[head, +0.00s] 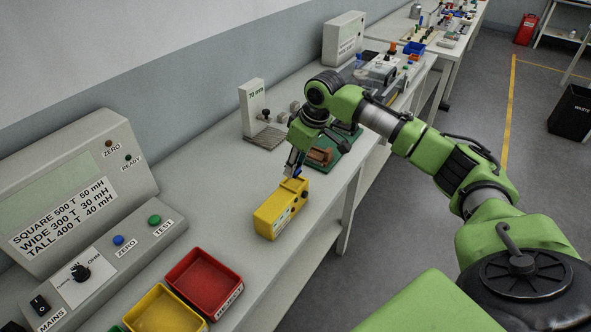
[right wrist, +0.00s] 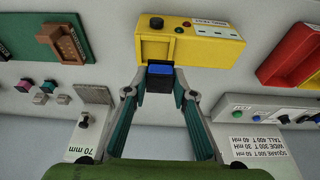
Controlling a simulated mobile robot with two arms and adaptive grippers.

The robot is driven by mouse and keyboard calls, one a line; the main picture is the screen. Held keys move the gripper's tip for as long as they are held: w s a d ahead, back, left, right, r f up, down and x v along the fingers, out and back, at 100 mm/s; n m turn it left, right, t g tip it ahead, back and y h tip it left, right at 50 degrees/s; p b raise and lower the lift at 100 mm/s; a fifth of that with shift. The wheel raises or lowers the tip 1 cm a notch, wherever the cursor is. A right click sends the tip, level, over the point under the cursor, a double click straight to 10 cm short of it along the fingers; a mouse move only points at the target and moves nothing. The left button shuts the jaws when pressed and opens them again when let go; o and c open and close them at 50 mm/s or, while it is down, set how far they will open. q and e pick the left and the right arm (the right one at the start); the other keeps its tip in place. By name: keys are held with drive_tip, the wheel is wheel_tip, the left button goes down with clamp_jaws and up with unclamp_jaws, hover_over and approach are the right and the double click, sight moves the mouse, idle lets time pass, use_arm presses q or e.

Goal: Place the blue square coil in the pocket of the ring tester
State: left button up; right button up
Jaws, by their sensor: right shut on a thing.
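The yellow ring tester (head: 281,208) stands on the bench and also shows at the top of the right wrist view (right wrist: 190,48). The blue square coil (right wrist: 160,70), blue on top with a dark body, is between the fingers of my right gripper (right wrist: 158,93), against the tester's edge in that view. In the head view the right gripper (head: 294,168) points down at the far end of the tester. The fingers are shut on the coil. My left gripper is not in view.
A red bin (head: 204,281) and a yellow bin (head: 163,311) stand at the front, beside a grey meter console (head: 80,195). A 70 mm gauge (head: 254,108) and a green fixture (head: 340,148) stand behind the tester. The bench between console and tester is clear.

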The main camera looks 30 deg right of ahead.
sight(298, 164)
drive_tip(key=shift+w+d+f, duration=0.3)
drive_tip(key=shift+w+f, duration=0.05)
drive_tip(key=shift+f, duration=0.15)
wheel_tip(298, 164, down, 2)
drive_tip(key=shift+f+p, duration=0.1)
drive_tip(key=shift+p, duration=0.7)
drive_tip(key=shift+d+f, duration=0.1)
drive_tip(key=shift+f, duration=0.45)
drive_tip(key=shift+f, duration=0.1)
drive_tip(key=o, duration=1.1)
